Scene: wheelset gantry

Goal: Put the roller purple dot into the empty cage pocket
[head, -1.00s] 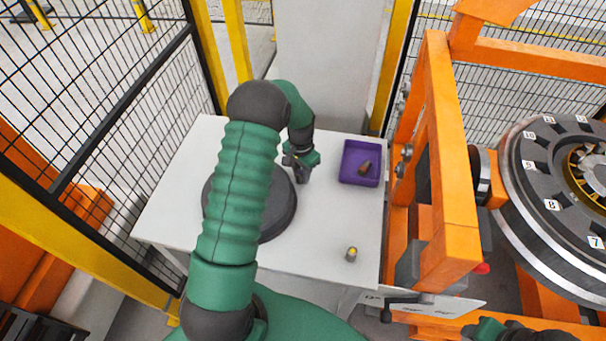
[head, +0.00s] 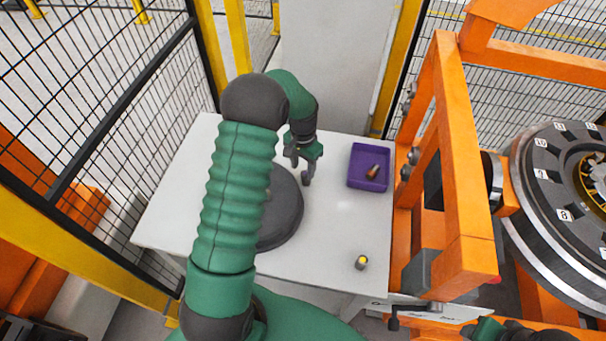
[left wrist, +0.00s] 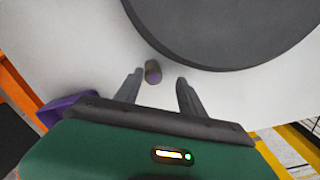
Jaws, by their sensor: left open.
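The roller with the purple dot (left wrist: 153,71) is a small dark cylinder on the white table, its purple end facing the camera in the left wrist view. My left gripper (head: 300,172) is open near the right edge of the round dark disc. In the left wrist view its fingers (left wrist: 156,88) spread on both sides of the roller, which shows in the gap between them; I cannot tell whether they touch it. In the head view I cannot make the roller out. The numbered cage ring (head: 549,190) is at the right, partly cut off; I cannot tell which pocket is empty.
A purple tray (head: 354,181) with a dark roller (head: 373,172) in it is at the table's right. A yellow-dotted roller (head: 361,262) stands near the front. The round dark disc (head: 285,215) lies beside my arm. An orange frame (head: 460,150) rises between table and cage.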

